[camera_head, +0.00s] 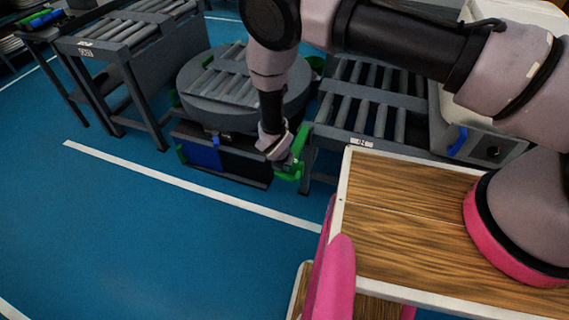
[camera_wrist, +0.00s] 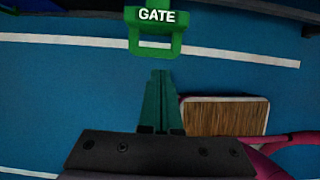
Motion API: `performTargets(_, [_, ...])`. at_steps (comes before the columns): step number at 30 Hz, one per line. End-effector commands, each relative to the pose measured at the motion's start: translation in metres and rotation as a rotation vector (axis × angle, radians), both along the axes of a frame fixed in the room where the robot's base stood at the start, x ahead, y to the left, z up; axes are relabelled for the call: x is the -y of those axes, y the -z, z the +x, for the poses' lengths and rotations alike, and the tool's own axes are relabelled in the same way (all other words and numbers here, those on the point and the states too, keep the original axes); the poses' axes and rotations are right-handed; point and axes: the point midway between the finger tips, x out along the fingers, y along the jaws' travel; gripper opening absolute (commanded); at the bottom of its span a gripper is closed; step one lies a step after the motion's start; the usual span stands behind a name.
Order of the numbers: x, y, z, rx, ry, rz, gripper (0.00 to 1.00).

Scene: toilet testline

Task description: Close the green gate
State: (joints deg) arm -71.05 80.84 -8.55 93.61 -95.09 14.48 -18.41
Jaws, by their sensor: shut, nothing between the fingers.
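The green gate (camera_head: 302,141) shows beside the turntable in the head view, partly hidden by my arm. In the wrist view the gate (camera_wrist: 156,16) is at the top, with a white "GATE" label and a loop-shaped handle below it. My gripper (camera_wrist: 160,74) has its two teal-green fingers together, with nothing between them. The fingertips lie just below the handle in the wrist view; I cannot tell whether they touch it. In the head view my gripper (camera_head: 289,170) is low beside the gate, and its fingers are hard to separate from the green parts.
A round turntable (camera_head: 247,104) with rollers stands behind my gripper. Roller conveyors stand left (camera_head: 130,35) and right (camera_head: 376,100) of it. A wood-topped surface with a white rim (camera_head: 343,190) is at the front right. The blue floor (camera_head: 140,230) at left is clear.

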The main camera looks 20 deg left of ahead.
Motion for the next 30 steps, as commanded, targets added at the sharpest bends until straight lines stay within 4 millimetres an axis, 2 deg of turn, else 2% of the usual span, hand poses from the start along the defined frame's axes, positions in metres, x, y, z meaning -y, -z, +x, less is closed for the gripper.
performTargets(3, [0.002, 0.026, 0.010, -0.001, 0.004, 0.000, 0.00])
performTargets(9, [0.003, 0.061, 0.028, 0.000, 0.007, 0.002, 0.00])
performTargets(12, [0.004, 0.058, 0.045, 0.001, 0.009, 0.005, 0.00])
performTargets(18, [0.005, 0.058, 0.061, 0.000, 0.006, 0.002, 0.00])
performTargets(30, [0.005, 0.057, 0.064, 0.000, 0.003, 0.001, 0.00])
